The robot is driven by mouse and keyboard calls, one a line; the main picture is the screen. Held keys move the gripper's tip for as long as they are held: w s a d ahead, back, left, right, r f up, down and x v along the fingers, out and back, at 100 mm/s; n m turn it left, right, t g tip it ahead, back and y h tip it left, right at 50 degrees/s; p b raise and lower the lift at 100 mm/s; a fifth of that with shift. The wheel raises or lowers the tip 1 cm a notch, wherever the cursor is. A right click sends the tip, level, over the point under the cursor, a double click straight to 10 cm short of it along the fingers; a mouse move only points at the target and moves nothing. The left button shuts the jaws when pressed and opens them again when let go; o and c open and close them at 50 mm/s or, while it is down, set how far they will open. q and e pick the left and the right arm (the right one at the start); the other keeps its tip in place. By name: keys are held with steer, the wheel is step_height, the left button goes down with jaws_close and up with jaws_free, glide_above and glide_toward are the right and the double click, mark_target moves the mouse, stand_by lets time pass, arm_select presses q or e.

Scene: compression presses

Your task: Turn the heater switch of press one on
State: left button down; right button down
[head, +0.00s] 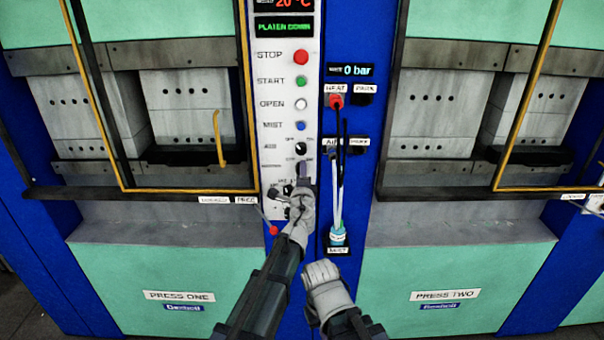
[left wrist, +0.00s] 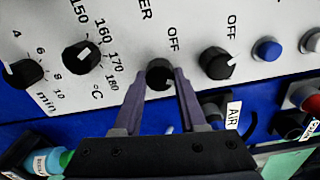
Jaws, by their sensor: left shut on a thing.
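The control panel of press one (head: 268,125) stands in the middle of the head view. My left gripper (head: 302,172) is at its lower knobs and covers some of them. In the left wrist view the left gripper's fingers (left wrist: 160,88) are closed on both sides of a black knob, the heater switch (left wrist: 159,72). Part of a label ending in "ER" and the word OFF are printed beside this knob. The knob's pointer direction is hard to tell. My right gripper (head: 327,290) is low, in front of the blue column, apart from the panel; its fingers are not clear.
Another black switch (left wrist: 217,63) and temperature (left wrist: 82,56) and minute dials (left wrist: 25,74) flank the held knob. STOP (head: 300,57), START, OPEN and MIST buttons are above.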

arm_select(q)
steer(key=shift+m, duration=0.9)
steer(key=shift+c, duration=2.3)
jaws_free()
steer(key=shift+s, duration=0.15)
steer(key=s, duration=0.7)
steer(key=shift+s, duration=0.25)
steer(key=shift+f, duration=0.1)
